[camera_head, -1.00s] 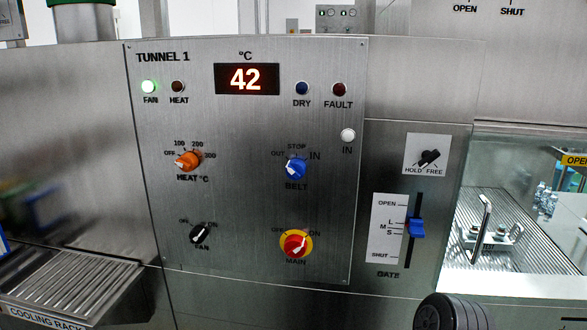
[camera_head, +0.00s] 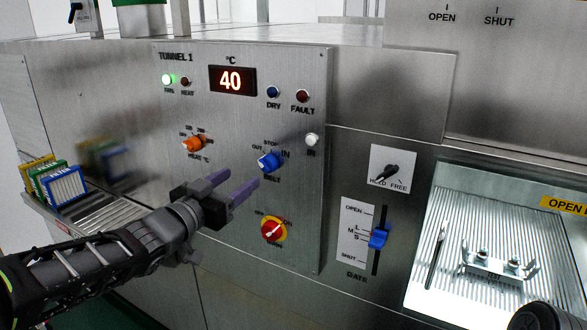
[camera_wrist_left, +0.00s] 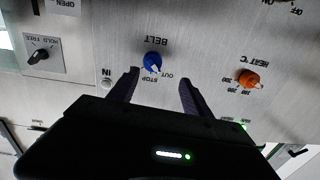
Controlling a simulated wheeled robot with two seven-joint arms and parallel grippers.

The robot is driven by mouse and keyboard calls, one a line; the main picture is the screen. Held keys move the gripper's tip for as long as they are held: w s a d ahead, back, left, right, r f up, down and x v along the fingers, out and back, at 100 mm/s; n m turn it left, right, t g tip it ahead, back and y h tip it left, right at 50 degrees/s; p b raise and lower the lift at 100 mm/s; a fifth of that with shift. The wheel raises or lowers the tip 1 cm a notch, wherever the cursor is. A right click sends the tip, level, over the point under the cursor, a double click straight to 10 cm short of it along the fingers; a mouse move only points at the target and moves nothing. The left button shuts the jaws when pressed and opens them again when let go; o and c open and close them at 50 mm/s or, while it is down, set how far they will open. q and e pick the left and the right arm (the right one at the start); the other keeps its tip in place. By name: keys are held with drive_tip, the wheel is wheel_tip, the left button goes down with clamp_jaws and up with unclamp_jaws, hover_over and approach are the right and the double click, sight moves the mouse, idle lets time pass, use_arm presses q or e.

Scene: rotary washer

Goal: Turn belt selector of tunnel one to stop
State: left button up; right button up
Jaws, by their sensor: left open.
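The belt selector is a blue knob (camera_head: 269,162) on the steel Tunnel 1 panel, with OUT, STOP and IN marked around it. Its white pointer appears turned toward OUT. In the left wrist view the knob (camera_wrist_left: 152,62) shows upside down, ahead of the fingers and between their lines, its white mark toward OUT. My left gripper (camera_head: 240,182) is open and empty, its two purple-grey fingers pointing at the panel just left of and below the knob. The fingers (camera_wrist_left: 160,79) look apart from the knob.
The orange heat knob (camera_head: 195,144) is left of the belt knob, and the red-yellow main switch (camera_head: 273,230) is below it. My left arm hides the fan knob. Right are the hold/free switch (camera_head: 388,172) and blue gate lever (camera_head: 379,237). A cooling rack (camera_head: 115,214) is left.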

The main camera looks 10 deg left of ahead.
sight(263, 166)
use_arm(q)
drive_tip(key=shift+h, duration=0.3)
drive_tip(key=x, duration=0.4)
drive_tip(key=d+p+x, duration=0.1)
drive_tip(key=x, duration=0.3)
drive_tip(key=shift+s+d, duration=0.1)
drive_tip(key=shift+c, duration=0.4)
clamp_jaws()
idle(0.4)
